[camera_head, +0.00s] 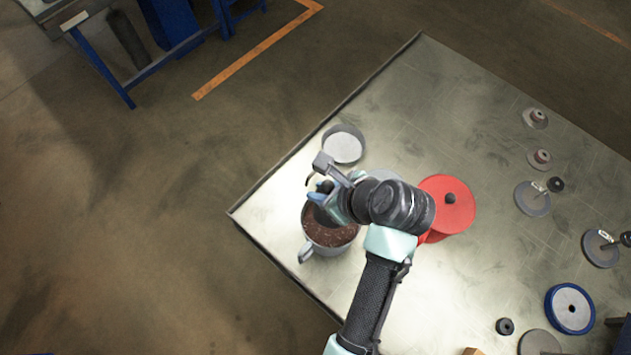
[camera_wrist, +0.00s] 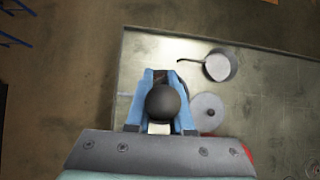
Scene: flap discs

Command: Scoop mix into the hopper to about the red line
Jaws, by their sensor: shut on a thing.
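My gripper (camera_head: 325,192) has blue fingers and is over a grey tub (camera_head: 307,252) of brown mix (camera_head: 332,233) near the table's left corner. In the wrist view my gripper (camera_wrist: 160,88) is shut on the scoop, whose dark round handle end (camera_wrist: 167,103) faces the camera. The scoop's bowl is mostly hidden, so I cannot tell whether it holds mix. A grey round vessel (camera_head: 343,130) with a pale inside stands behind the tub; it also shows in the wrist view (camera_wrist: 218,66), with a thin curved rod beside it. I cannot make out a red line.
A grey disc with a knob (camera_wrist: 208,112) lies near the round vessel. Several discs and spindles, including a blue-rimmed disc (camera_head: 570,308), lie on the right of the metal table (camera_head: 440,110). The table's upper middle is clear.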

